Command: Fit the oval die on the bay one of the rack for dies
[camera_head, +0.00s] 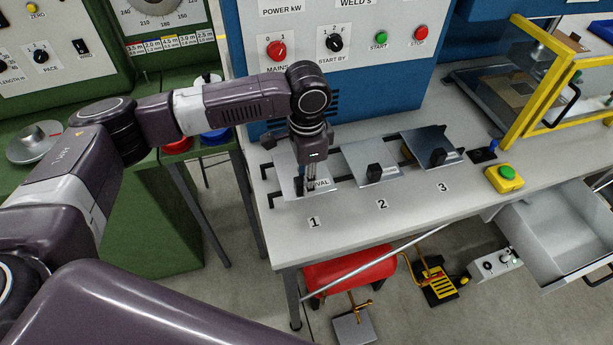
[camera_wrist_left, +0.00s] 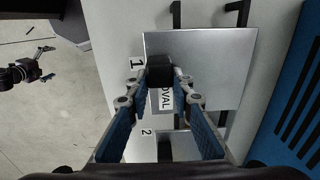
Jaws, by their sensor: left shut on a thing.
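The oval die is a flat silver plate with a black block handle and an "OVAL" label. Whether the plate is fully seated cannot be told. My right gripper is not in view.
Two more plates with black handles sit at bay two (camera_head: 366,163) and bay three (camera_head: 430,146). A blue control panel (camera_head: 345,60) stands behind. A yellow frame (camera_head: 540,85) and a green button box (camera_head: 504,178) are to the right. The bench front is clear.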

